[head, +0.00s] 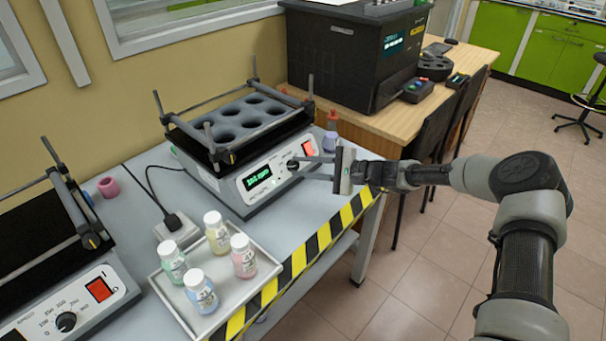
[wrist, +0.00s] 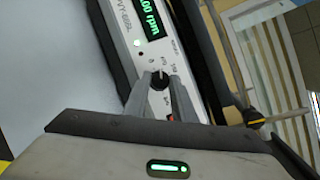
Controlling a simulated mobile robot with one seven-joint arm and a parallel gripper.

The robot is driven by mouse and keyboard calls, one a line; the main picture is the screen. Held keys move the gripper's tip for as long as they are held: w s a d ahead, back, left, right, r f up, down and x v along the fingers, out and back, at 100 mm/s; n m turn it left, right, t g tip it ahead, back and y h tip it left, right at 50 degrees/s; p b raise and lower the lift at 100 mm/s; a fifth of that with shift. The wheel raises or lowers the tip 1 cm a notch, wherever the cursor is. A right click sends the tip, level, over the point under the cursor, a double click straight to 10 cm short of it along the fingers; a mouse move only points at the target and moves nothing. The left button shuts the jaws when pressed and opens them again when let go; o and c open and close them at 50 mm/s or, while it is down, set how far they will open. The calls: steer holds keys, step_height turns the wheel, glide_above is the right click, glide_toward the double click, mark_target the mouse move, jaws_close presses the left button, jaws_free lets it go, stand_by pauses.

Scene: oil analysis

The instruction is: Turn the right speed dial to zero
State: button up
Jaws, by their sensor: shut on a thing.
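The right speed dial (head: 292,165) is a small black knob on the white front panel of the right shaker (head: 240,185). It also shows in the wrist view (wrist: 160,79), with printed numbers around it. My gripper (head: 305,168) reaches it from the right, and its two grey fingers are shut on the dial, one on each side. The fingers show in the wrist view too (wrist: 161,92). A green display (wrist: 148,18) beside the dial is lit and ends in "00 rpm"; its first digit is cut off there. The fingers hide part of the scale.
A red switch (head: 307,147) sits just beside the dial. A left shaker (head: 70,305) has its own dial (head: 66,321). A tray (head: 168,292) of several capped bottles stands in front on the grey table. A black machine (head: 340,55) stands behind.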

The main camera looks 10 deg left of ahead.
steer(key=shift+w+r+n+g+h+b, duration=0.1)
steer(key=shift+n+g+h+b, duration=0.35)
steer(key=shift+n, duration=0.6)
steer(key=shift+w+r+n+g+h+b, duration=0.15)
steer(key=shift+n+g+b, duration=0.1)
steer(key=shift+n+b, duration=0.6)
steer(key=shift+n, duration=0.4)
steer(key=o, duration=1.1)
steer(key=shift+c, duration=0.2)
steer(key=shift+s+d, duration=0.1)
steer(key=w+p+v, duration=0.1)
steer(key=p+v, duration=0.1)
steer(key=v, duration=1.5)
steer(key=shift+s+p, duration=0.35)
steer(key=shift+p, duration=0.05)
steer(key=shift+d+r, duration=0.1)
steer(key=shift+r, duration=0.05)
